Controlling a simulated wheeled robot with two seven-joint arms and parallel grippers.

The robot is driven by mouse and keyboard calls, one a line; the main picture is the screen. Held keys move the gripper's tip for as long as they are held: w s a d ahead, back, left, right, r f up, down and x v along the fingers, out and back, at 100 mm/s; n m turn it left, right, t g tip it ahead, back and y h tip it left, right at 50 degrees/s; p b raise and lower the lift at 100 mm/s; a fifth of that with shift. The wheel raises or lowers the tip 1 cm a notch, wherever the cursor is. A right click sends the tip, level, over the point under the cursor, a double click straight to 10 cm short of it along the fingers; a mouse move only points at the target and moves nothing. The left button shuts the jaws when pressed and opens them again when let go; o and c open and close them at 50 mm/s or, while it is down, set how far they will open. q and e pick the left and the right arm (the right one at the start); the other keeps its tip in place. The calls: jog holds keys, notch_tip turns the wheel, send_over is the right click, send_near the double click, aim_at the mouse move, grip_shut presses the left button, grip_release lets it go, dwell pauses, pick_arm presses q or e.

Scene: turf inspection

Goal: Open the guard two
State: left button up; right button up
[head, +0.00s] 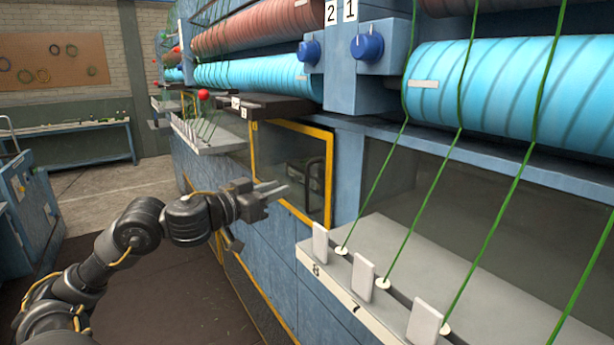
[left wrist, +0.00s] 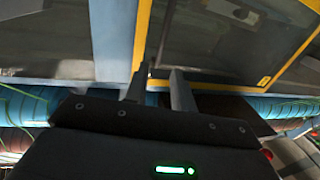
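A guard (head: 280,150) with a yellow frame and a see-through pane is set in the blue machine front, in the middle of the head view. It looks shut. A dark upright handle (head: 313,180) is near its right side. A small label is on the frame's top left, too small to read. My left gripper (head: 284,189) points at the guard, a little left of the handle in the picture, and holds nothing. In the left wrist view its two fingers (left wrist: 160,88) are apart, in front of the yellow frame (left wrist: 142,40). Contact cannot be told. My right gripper is not in view.
Numbered plates 2 and 1 (head: 340,12) sit above blue knobs (head: 367,46). Grey ledges (head: 400,262) with green yarns stick out at the right and beyond the guard. Turquoise rollers (head: 510,90) run above. Open floor (head: 120,190) lies to the left.

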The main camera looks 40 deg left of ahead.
pick_arm(q)
jog(key=w+p, duration=0.1)
jog(key=w, duration=0.2)
jog(key=w+p, duration=0.1)
jog(key=w, duration=0.3)
jog(key=w+d+p, duration=0.1)
jog(key=w, duration=0.2)
jog(key=shift+w+p, duration=0.3)
jog(key=shift+w, duration=0.1)
jog(key=shift+c, duration=0.5)
grip_shut()
